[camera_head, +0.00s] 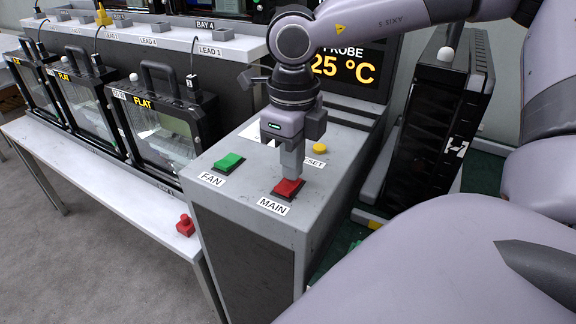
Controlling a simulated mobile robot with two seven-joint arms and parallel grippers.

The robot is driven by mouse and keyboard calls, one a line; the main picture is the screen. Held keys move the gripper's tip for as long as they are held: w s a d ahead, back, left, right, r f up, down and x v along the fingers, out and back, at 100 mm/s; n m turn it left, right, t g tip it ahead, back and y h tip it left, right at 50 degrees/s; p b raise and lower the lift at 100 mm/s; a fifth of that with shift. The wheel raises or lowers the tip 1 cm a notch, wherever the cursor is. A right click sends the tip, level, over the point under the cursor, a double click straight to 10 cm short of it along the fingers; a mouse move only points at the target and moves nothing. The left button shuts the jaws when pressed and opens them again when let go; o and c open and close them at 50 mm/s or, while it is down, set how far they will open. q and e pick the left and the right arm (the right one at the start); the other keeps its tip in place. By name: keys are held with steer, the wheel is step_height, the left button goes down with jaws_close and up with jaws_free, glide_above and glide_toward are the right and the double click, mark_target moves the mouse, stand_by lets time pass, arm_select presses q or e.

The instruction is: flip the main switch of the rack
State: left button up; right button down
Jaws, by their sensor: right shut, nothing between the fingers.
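The rack's grey console (215,160) stands in the middle with switches on its top. The red main switch (288,189) sits behind the label MAIN (273,206). My right gripper (291,176) is shut and empty, pointing straight down with its fingertips at the red switch. The tips look to be touching it or just above it; I cannot tell which. They hide the switch's back part. My left gripper is not in view.
A green switch (229,162) labelled FAN is left of the red one, and a yellow button (320,148) is behind. A display (345,66) reads 25 °C.

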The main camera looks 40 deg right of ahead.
step_height(320, 180, up, 6)
steer(key=p, duration=0.3)
steer(key=shift+r, duration=0.25)
stand_by(0.5)
